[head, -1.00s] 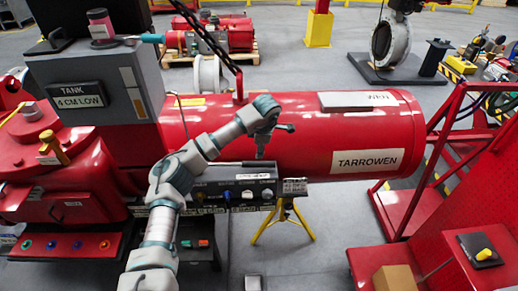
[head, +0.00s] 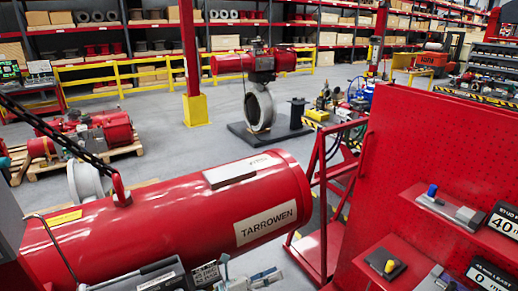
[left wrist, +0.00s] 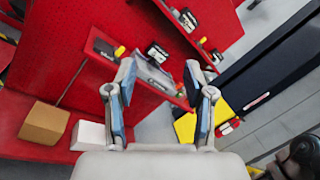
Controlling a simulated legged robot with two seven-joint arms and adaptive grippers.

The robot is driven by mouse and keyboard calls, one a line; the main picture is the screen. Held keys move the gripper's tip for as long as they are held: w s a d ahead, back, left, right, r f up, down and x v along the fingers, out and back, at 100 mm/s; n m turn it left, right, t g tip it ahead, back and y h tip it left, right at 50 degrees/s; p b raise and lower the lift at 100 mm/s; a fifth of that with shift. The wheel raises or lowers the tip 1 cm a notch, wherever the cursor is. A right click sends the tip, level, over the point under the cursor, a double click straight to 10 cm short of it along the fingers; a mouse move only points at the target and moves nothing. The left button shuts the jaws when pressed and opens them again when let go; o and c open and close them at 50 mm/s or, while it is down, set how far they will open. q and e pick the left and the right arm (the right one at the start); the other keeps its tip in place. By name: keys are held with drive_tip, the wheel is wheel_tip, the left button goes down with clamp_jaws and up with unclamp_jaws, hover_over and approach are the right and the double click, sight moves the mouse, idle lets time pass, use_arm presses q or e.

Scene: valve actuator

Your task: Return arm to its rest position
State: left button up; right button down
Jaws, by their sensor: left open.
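My left gripper (head: 248,280) shows only in part at the bottom edge of the head view, in front of the red cylinder (head: 165,225) labelled TARROWEN. Most of my left arm is out of that view. In the left wrist view my left gripper (left wrist: 159,78) is open, its two blue-padded fingers well apart with nothing held between them. Beyond the fingers are a red panel and its small shelves. My right gripper is not seen.
A red pegboard stand (head: 440,150) with shelves of small parts stands at the right. A cardboard box (left wrist: 45,122) and a white box (left wrist: 88,135) sit on a red surface in the left wrist view. Grey floor (head: 215,150) is open behind the cylinder.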

use_arm(q)
drive_tip(key=a+f+n+t+y, duration=0.2)
drive_tip(key=a+n+t+y, duration=0.45)
drive_tip(key=n, duration=0.55)
drive_tip(key=a+f+n+t+y, duration=0.3)
drive_tip(key=a+n+t+y, duration=0.35)
drive_tip(key=n, duration=0.65)
drive_tip(key=s+a+f+n+g+y, duration=0.3)
drive_tip(key=s+a+f+n, duration=0.15)
drive_tip(key=f, duration=0.35)
drive_tip(key=s+a+f+n+g+y, duration=0.3)
drive_tip(key=s+a+f+n+g, duration=0.15)
drive_tip(key=f+n, duration=0.2)
drive_tip(key=s+a+f+n+g, duration=0.15)
drive_tip(key=s+f+g, duration=0.35)
drive_tip(key=s, duration=0.6)
drive_tip(key=s+a+f+n+g, duration=0.15)
drive_tip(key=s+f+g, duration=0.25)
drive_tip(key=s+f, duration=0.5)
wheel_tip(320, 180, down, 22)
drive_tip(key=s+g, duration=0.1)
drive_tip(key=s, duration=0.1)
drive_tip(key=s+a+f+g, duration=0.1)
drive_tip(key=s+a+f, duration=0.1)
drive_tip(key=s+f, duration=1.5)
drive_tip(key=shift+s+a+f, duration=0.4)
drive_tip(key=shift+s, duration=0.45)
